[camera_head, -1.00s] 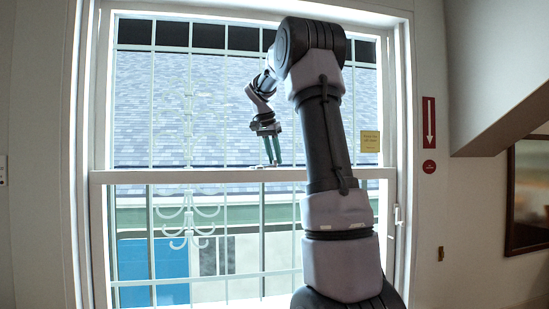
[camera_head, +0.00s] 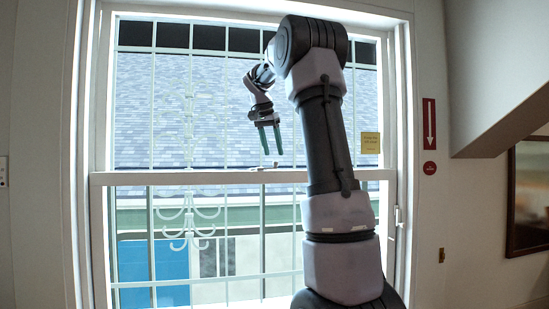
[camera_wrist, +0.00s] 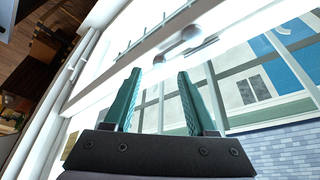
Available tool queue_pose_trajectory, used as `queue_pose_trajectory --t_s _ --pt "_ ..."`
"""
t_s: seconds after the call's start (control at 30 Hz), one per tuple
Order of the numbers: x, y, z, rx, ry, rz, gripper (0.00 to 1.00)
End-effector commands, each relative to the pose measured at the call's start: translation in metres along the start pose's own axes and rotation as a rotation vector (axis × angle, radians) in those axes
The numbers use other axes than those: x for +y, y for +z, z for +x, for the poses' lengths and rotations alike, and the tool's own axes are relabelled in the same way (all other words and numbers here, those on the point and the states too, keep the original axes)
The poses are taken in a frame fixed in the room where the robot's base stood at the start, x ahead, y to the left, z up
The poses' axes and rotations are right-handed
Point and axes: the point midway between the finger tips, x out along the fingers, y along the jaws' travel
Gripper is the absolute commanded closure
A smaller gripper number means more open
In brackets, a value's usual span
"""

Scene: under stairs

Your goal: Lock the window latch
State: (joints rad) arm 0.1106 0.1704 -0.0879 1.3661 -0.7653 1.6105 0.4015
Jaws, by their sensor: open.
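The window (camera_head: 110,179) has a white frame with a horizontal meeting rail across its middle. A small window latch (camera_head: 273,165) sits on top of that rail, just below my gripper. In the wrist view the latch (camera_wrist: 190,35) shows as a pale rounded knob with a base on the white rail, ahead of the fingertips. My gripper (camera_head: 270,153) is open, with two green fingers pointing down above the rail. In the wrist view my gripper (camera_wrist: 158,72) has its fingers apart with nothing between them. The fingertips look apart from the latch.
A metal grille (camera_head: 190,217) stands behind the glass. A yellow note (camera_head: 370,143) is on the right side of the window. A white handle (camera_head: 398,216) is on the right frame. A sloped stair underside (camera_head: 500,110) is at the right.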

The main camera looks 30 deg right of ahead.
Motion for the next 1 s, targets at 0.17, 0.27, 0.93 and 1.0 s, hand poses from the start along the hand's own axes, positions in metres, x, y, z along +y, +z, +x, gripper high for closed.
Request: queue_pose_trajectory --t_s 0.17,0.27,0.93,1.0 --pt "-0.001 0.0 -0.037 0.002 -0.003 0.0 0.43" --pt "-0.001 0.0 -0.053 0.001 -0.002 0.0 0.43" --pt "0.0 0.0 -0.07 0.0 0.0 0.0 0.43" --pt "0.001 0.001 -0.07 -0.002 -0.002 -0.004 0.43"
